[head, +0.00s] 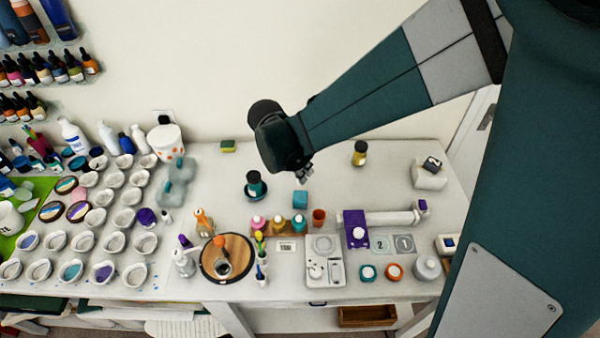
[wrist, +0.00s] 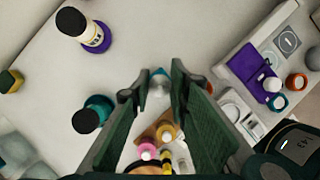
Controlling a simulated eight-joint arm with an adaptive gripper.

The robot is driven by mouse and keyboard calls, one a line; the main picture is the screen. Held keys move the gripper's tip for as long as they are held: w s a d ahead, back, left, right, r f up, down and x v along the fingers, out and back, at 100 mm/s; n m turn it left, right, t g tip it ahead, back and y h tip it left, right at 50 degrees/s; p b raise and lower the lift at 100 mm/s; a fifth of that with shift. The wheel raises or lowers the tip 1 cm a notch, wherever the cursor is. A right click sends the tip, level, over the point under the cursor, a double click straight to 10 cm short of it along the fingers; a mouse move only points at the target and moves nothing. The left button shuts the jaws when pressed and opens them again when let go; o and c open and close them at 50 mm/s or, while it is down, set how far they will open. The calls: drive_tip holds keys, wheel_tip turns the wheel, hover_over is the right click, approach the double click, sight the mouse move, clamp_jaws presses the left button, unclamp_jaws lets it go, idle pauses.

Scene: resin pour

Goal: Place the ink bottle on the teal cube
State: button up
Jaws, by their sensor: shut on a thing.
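My gripper (head: 303,174) hangs above the table, over and slightly behind the teal cube (head: 300,200). In the wrist view its two dark green fingers (wrist: 160,95) are closed around a small pale grey thing (wrist: 158,87), which I take for the ink bottle. Only a little of it shows between the fingertips, and its lower part is hidden. In the head view I cannot make it out against the gripper. A bit of teal, likely the cube (wrist: 159,72), shows just beyond the held thing. Whether they touch is not clear.
A teal bottle with a black cap (head: 255,186) stands left of the cube, and a yellow-labelled bottle (head: 360,154) back right. The table behind the cube is mostly clear.

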drive_tip(key=shift+f, duration=1.25)
drive_tip(key=shift+f, duration=2.1)
drive_tip(key=shift+f+b, duration=0.2)
drive_tip(key=shift+b, duration=0.1)
drive_tip(key=o, duration=0.8)
drive_tip(key=shift+r+p, duration=0.25)
drive_tip(key=shift+p, duration=0.05)
drive_tip(key=shift+v, duration=5.95)
